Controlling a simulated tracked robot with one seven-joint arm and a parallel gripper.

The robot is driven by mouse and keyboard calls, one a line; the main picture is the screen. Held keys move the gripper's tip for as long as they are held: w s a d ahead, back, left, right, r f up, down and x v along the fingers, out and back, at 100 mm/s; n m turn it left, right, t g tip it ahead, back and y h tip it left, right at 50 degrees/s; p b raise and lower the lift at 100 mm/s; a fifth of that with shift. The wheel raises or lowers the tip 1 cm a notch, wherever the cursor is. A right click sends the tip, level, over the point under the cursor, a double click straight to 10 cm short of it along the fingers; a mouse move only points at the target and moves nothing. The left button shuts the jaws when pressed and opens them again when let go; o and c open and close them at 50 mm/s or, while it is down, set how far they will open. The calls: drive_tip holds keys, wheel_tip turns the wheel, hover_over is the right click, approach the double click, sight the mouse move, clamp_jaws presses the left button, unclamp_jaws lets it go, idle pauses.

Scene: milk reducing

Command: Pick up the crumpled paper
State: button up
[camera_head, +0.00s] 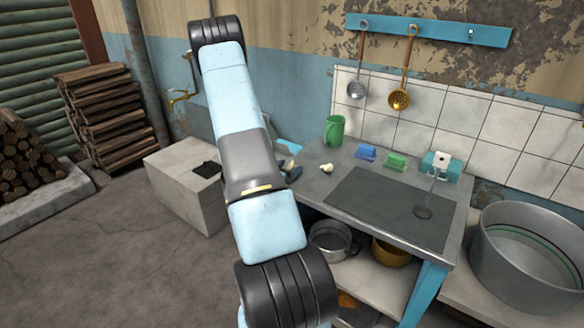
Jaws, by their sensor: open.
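A small off-white crumpled lump (326,168), which looks like crumpled paper, lies on the left part of the grey worktop (320,188). It is below the green mug and just right of my arm. A second small pale piece (288,163) shows at the arm's right edge, partly covered, beside a dark blue item; I cannot tell what it is. My arm rises through the middle of the view and hides the worktop's left end. I cannot make out my gripper; the arm may hide it.
A green mug (335,130), a blue item (366,152), a green item (396,162) and a teal-and-white device (441,164) stand along the worktop's back. A dark sheet (385,203) covers its middle. A large metal tub (537,292) stands at right. A concrete block (180,190) is at left.

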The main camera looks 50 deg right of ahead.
sight(293, 165)
drive_tip(key=shift+w+d+f, duration=0.1)
drive_tip(key=shift+d+f, duration=0.1)
drive_tip(key=shift+d, duration=1.4)
drive_tip(key=shift+c, duration=0.3)
drive_tip(key=c, duration=1)
